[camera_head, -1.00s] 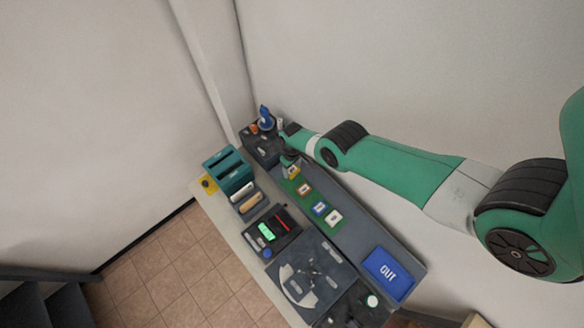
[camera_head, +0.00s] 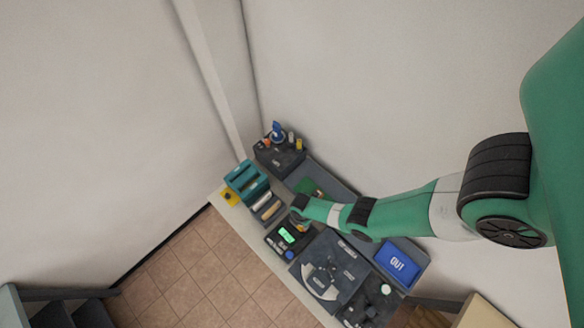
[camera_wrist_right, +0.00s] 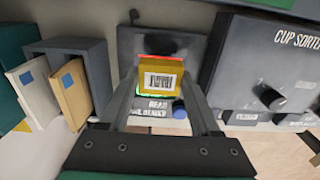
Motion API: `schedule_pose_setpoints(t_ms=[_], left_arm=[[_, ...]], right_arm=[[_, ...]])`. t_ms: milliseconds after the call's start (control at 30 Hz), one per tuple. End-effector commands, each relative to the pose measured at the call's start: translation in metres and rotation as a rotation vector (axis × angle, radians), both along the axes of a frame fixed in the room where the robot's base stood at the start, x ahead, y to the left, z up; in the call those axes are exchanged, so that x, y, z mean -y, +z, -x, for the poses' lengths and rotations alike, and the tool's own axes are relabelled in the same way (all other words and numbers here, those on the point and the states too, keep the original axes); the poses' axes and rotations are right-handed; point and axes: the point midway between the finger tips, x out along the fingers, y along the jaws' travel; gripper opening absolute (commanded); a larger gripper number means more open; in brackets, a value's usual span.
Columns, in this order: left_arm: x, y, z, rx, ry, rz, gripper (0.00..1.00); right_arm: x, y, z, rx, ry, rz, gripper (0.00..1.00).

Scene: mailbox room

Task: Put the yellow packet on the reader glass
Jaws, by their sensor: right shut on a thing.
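The yellow packet (camera_wrist_right: 161,76), with a white barcode label facing the camera, is between the fingers of my right gripper (camera_head: 299,222). The gripper is shut on it, over the dark reader (camera_head: 275,242) in the head view. The reader's green screen (camera_head: 287,235) shows beside the gripper. In the wrist view the packet covers much of the reader (camera_wrist_right: 190,47), with red and green edges peeking out around it. The glass is mostly hidden; I cannot tell whether the packet touches it. My left gripper is not in view.
A cup sorter panel (camera_wrist_right: 262,70) with a dark knob stands right of the reader in the wrist view. A holder with upright envelopes (camera_wrist_right: 69,93) is at left. A blue OUT tray (camera_head: 398,263) and a teal rack (camera_head: 246,180) share the bench in the head view.

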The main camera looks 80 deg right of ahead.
Motion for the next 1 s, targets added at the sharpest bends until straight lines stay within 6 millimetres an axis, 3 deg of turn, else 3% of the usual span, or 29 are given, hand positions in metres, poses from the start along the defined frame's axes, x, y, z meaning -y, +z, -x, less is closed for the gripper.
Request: schedule_pose_setpoints(t_ms=[167,567,1000], left_arm=[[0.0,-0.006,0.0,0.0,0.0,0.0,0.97],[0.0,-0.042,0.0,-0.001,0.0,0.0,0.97],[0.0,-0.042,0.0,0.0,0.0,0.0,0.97]], right_arm=[[0.0,-0.006,0.0,0.001,0.001,0.0,0.08],[0.0,-0.043,-0.001,0.001,-0.001,0.0,0.08],[0.0,-0.043,-0.001,0.001,-0.002,0.0,0.08]])
